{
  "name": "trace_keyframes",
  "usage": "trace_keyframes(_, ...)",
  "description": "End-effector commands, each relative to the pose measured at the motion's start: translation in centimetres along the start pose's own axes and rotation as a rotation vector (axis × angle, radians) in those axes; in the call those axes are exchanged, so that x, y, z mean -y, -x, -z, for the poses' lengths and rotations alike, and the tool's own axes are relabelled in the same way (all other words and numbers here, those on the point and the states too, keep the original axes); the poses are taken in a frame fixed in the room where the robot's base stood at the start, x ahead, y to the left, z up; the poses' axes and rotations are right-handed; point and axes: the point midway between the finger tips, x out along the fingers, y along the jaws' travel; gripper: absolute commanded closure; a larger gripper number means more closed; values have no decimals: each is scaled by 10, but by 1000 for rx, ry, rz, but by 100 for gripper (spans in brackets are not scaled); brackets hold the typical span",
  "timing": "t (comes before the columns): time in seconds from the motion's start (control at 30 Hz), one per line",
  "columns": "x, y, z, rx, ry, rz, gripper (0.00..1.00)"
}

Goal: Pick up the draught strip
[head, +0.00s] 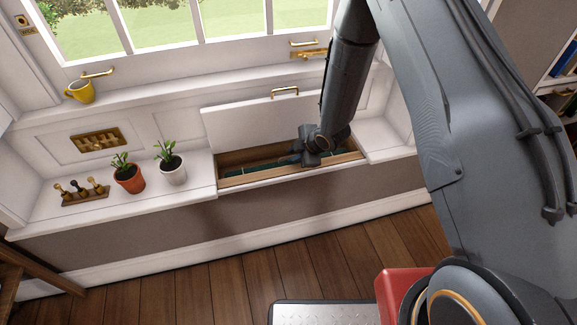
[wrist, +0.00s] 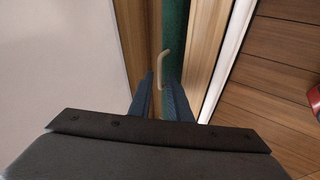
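The draught strip looks to be the long dark green roll (head: 252,169) lying in the open wooden compartment of the window seat. In the wrist view the green strip (wrist: 175,30) runs away from me between wooden walls, with a pale curved loop (wrist: 161,68) at its near part. My gripper (wrist: 161,82) is open, its two blue-grey fingers apart, with the loop just ahead of and partly between the tips. I cannot tell whether they touch it. In the head view my gripper (head: 297,157) is low over the compartment, partly hiding the strip's right part.
The raised white lid (head: 258,122) with a brass handle stands behind the compartment (head: 232,182). On the seat to the left are two potted plants (head: 129,175) and a rack of dark and brass pieces (head: 82,190). A yellow mug (head: 80,92) stands on the sill.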

Motion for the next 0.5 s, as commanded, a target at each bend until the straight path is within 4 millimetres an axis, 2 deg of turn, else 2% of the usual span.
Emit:
trace_keyframes(0.13,0,-16,0,0,0,1,83)
trace_keyframes(0.4,0,-19,1,1,0,0,83)
trace_keyframes(0.43,0,-19,0,1,0,0,84)
trace_keyframes(0.5,0,-19,0,1,0,0,96)
